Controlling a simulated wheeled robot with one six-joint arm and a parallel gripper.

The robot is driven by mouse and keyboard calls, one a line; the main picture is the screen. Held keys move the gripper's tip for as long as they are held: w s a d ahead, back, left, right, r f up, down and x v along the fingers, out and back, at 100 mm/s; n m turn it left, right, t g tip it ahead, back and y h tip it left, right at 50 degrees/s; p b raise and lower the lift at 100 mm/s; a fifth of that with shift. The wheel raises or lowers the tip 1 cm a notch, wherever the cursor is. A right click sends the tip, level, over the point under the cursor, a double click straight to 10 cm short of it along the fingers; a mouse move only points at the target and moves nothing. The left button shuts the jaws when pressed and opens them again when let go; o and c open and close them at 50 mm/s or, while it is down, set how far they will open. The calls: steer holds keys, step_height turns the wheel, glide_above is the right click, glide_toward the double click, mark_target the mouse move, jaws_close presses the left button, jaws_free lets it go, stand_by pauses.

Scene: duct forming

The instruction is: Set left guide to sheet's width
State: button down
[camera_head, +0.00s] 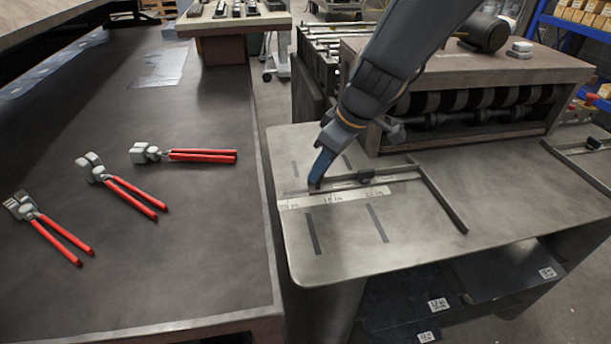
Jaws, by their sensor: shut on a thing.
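The left guide (445,204) is a dark straight bar lying on the grey machine table (330,255). A thin rod runs left from it through a black block (367,177). A pale scale strip (345,198) with inch marks lies in front of the rod. My gripper (315,183) points down at the rod's left end, above the strip's left part. Its blue fingertips are shut on the rod's end, a small part mostly hidden by the fingers. A second guide (587,163) is at the right edge, cut off by the frame.
A roller machine (465,75) stands behind the table. Dark sheets with white labels (437,305) lie on shelves below. The left workbench (130,265) holds three red-handled tools (125,190). A narrow gap separates bench and table.

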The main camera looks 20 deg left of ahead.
steer(key=w+d+b, duration=0.2)
steer(key=d, duration=0.1)
steer(key=shift+d+f, duration=0.1)
steer(key=shift+d, duration=0.1)
steer(key=shift+w+d+b, duration=0.25)
steer(key=shift+d+b, duration=0.15)
steer(key=shift+d, duration=0.05)
steer(key=c, duration=1.6)
jaws_free()
steer(key=shift+o, duration=0.2)
steer(key=shift+s+r, duration=0.1)
steer(key=shift+r, duration=0.1)
steer(key=b+v, duration=0.1)
steer(key=v, duration=0.6)
steer(key=shift+r, duration=0.3)
steer(key=shift+s+d, duration=0.1)
